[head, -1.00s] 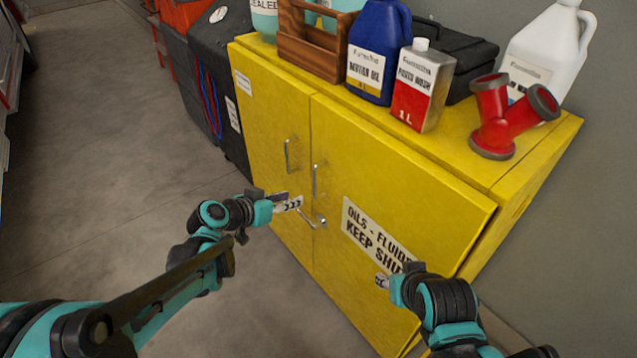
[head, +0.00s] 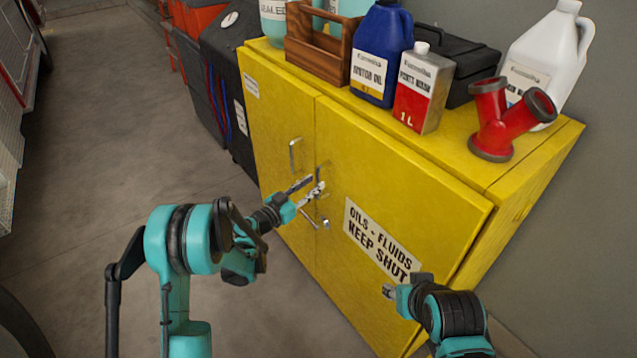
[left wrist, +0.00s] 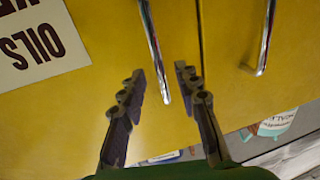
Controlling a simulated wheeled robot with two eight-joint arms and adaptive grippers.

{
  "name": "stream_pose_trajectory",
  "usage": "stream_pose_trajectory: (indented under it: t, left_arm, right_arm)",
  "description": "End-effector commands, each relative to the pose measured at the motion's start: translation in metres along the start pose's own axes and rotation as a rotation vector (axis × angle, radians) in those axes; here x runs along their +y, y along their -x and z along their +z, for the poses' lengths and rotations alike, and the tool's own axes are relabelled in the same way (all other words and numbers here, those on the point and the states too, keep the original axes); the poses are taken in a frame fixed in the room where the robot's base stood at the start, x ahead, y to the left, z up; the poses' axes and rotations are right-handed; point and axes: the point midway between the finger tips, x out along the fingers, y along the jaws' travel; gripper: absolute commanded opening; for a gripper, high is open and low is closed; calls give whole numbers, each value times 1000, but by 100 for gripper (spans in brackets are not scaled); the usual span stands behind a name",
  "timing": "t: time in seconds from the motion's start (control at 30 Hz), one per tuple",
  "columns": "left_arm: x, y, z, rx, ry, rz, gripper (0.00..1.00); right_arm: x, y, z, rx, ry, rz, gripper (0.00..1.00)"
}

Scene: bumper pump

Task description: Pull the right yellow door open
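The right yellow door (head: 400,190) of the cabinet is shut and bears an "OILS - FLUIDS KEEP SHUT" sign (head: 382,241). Its upright metal handle (left wrist: 153,45) is partly hidden by my left gripper (head: 312,187) in the head view. In the left wrist view my left gripper (left wrist: 161,78) is open, with the handle's end between its fingers. Whether they touch the handle I cannot tell. My right gripper (head: 388,291) is at the door's lower right, below the sign; its fingers are too small to read.
The left door (head: 275,120) is shut, with its own handle (head: 294,155) close by. A blue motor oil jug (head: 381,50), a paint wash can (head: 420,90) and a red pipe fitting (head: 497,125) stand on top. Floor (head: 110,150) is clear at the left.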

Motion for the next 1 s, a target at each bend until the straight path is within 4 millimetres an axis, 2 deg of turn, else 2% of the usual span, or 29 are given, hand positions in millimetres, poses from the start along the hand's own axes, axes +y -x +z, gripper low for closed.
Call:
stream_pose_trajectory:
  t: [0.1,0.2,0.53,0.57,0.67,0.7,1.0]
  left_arm:
    - [0,-18,2,0,0,1,32]
    - [0,-28,1,0,1,0,32]
    - [0,-33,0,-1,1,-1,32]
    - [0,-33,0,-1,1,-1,30]
    - [0,-33,0,-1,1,-1,3]
    - [0,-33,0,-1,1,-1,0]
    - [0,-33,0,-1,1,-1,0]
  right_arm:
    - [0,-6,4,0,0,0,40]
    - [0,-8,5,0,0,0,40]
    - [0,-8,6,0,0,0,40]
    - [0,-8,6,0,0,0,40]
    - [0,-8,6,0,0,0,40]
    - [0,-8,6,0,0,0,40]
    - [0,-8,6,0,0,0,40]
